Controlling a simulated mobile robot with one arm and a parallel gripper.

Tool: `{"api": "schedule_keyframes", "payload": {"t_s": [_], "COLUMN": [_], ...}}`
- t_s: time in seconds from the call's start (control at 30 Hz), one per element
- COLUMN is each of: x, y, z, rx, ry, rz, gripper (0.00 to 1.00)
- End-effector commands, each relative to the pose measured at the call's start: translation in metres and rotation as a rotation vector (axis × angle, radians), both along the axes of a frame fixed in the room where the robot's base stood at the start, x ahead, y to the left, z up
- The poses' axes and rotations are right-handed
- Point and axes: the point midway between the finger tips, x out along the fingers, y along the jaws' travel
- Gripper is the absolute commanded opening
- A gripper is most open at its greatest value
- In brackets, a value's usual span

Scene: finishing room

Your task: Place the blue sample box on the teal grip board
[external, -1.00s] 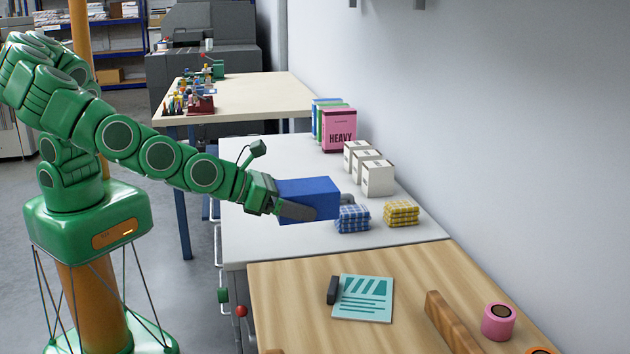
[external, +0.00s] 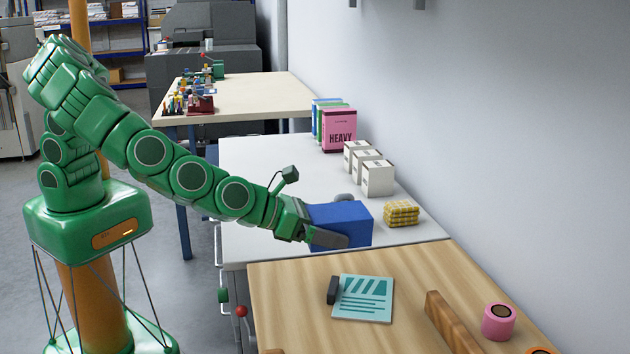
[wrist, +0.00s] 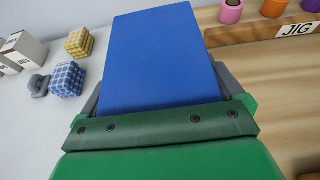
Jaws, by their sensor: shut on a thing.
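The blue sample box (external: 345,220) is held between the grey fingers of my gripper (external: 333,224), raised near the front edge of the white table. In the wrist view the box (wrist: 165,60) fills the middle, with a finger along each side. The teal grip board (external: 362,299), a teal and white printed board with a dark clip at its left edge, lies flat on the wooden table, nearer the camera than the box. No other thing rests on it. I cannot see the board in the wrist view.
A wooden rail (external: 452,322) and a pink roll (external: 498,322) are right of the board. A yellow checked cloth stack (external: 402,213) and white cartons (external: 377,179) stand on the white table (external: 270,165). A blue checked stack (wrist: 66,80) shows in the wrist view.

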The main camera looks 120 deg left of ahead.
Motion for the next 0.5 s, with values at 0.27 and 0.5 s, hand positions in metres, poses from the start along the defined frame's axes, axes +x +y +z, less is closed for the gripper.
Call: {"api": "schedule_keyframes", "payload": {"t_s": [0.27,0.5], "x": [0.025,0.042], "y": [0.004,0.007], "z": [-0.020,-0.039], "rx": [-0.004,-0.004], "ry": [0.001,-0.002], "rz": [0.000,0.001], "gripper": [0.63,0.63]}}
